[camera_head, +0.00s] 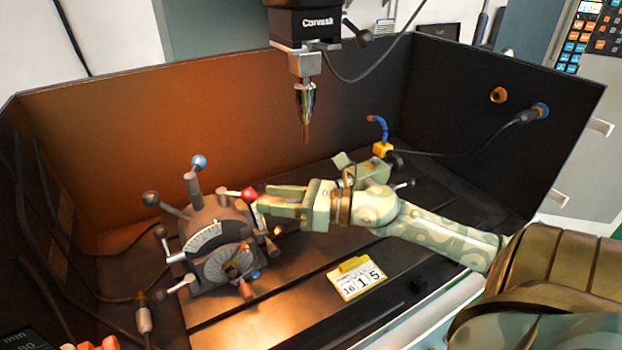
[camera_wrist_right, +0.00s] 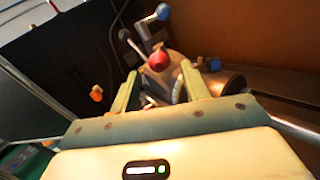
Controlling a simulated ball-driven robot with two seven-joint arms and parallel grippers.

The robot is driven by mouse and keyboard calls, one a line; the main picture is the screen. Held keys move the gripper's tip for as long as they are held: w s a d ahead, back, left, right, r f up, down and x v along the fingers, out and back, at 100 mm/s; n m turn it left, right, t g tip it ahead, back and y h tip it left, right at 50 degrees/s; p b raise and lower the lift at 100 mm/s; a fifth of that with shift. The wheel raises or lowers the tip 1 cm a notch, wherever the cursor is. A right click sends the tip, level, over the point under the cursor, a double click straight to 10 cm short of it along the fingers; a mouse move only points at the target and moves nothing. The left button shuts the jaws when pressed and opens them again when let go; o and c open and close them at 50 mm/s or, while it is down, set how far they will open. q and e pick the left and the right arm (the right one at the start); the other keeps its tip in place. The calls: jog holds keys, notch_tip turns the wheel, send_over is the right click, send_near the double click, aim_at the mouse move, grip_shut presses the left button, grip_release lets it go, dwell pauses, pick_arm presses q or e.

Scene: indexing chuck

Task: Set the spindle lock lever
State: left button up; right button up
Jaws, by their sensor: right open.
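The indexing chuck (camera_head: 215,240) stands on the dark machine table, with a graduated dial on its front. Several levers stick out of it: one with a blue knob (camera_head: 199,162) on top, one with a black knob (camera_head: 151,199) at left, and one with a red knob (camera_head: 250,194) at right. I cannot tell which is the spindle lock lever. My right gripper (camera_head: 262,199) is open, its fingertips close to the red knob. In the right wrist view the red knob (camera_wrist_right: 157,60) appears between the two open fingers (camera_wrist_right: 160,88); contact is unclear. My left gripper is out of view.
A tool spindle (camera_head: 304,95) hangs above the table behind the chuck. A yellow-edged number card (camera_head: 357,280) lies in front of my right arm. A blue-and-orange hose (camera_head: 380,128) stands at the back. Dark walls enclose the table; cables run at left.

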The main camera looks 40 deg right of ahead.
jog(key=v, duration=0.7)
jog(key=shift+s, duration=0.2)
jog(key=shift+d, duration=0.15)
